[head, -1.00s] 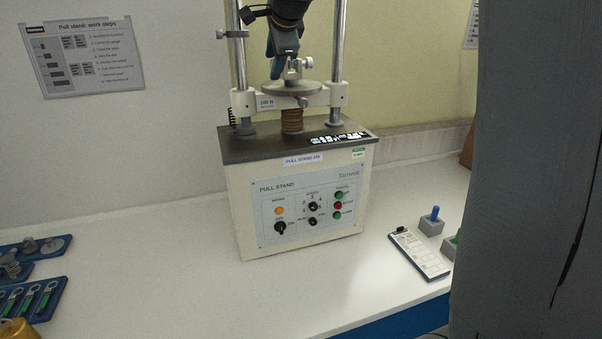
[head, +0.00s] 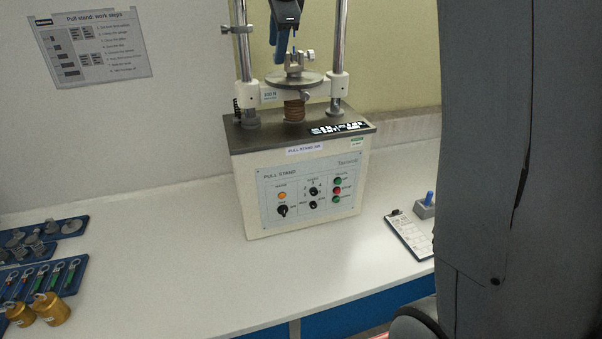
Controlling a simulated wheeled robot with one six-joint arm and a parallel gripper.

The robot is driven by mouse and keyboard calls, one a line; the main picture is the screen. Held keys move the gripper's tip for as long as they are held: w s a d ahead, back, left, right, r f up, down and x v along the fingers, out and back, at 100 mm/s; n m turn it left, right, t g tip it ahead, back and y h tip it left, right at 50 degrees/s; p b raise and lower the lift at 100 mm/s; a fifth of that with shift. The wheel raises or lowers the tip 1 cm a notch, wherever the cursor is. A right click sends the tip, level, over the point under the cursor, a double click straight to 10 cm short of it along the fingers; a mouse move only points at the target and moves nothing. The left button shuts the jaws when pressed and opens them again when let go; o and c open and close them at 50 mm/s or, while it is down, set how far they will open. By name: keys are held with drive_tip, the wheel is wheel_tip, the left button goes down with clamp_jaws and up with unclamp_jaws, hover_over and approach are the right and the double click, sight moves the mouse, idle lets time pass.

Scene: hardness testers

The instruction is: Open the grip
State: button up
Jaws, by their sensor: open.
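The grip (head: 294,66) is a small metal clamp with a side screw knob (head: 307,62). It stands upright on the round metal plate (head: 294,80) of the pull stand (head: 300,195). My gripper (head: 282,48), with blue fingers, points down from the top edge, just behind or beside the grip at its upper left. It is open. One finger partly hides the other, and I cannot tell whether they touch the grip. Nothing is seen held. The grip's jaw gap is too small to make out.
Two steel columns (head: 243,50) flank the plate. My grey arm fills the right side. A clipboard (head: 410,235) and a blue-pegged block (head: 427,206) lie right of the stand. Blue trays (head: 75,285) and brass weights (head: 50,308) are at left. The front counter is clear.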

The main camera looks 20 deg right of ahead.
drive_tip(key=s+b+v, duration=0.1)
drive_tip(key=b+v, duration=0.1)
drive_tip(key=v, duration=0.3)
drive_tip(key=s+f+n+g+b, duration=0.1)
drive_tip(key=s+f+n, duration=0.5)
drive_tip(key=f, duration=0.9)
drive_tip(key=s+f+n+g+b, duration=0.2)
drive_tip(key=s+f+n+b, duration=0.2)
drive_tip(key=s+f, duration=0.7)
wheel_tip(320, 180, down, 5)
drive_tip(key=shift+a+r+n+g, duration=0.2)
drive_tip(key=shift+r+n+g, duration=0.1)
drive_tip(key=shift+n, duration=0.9)
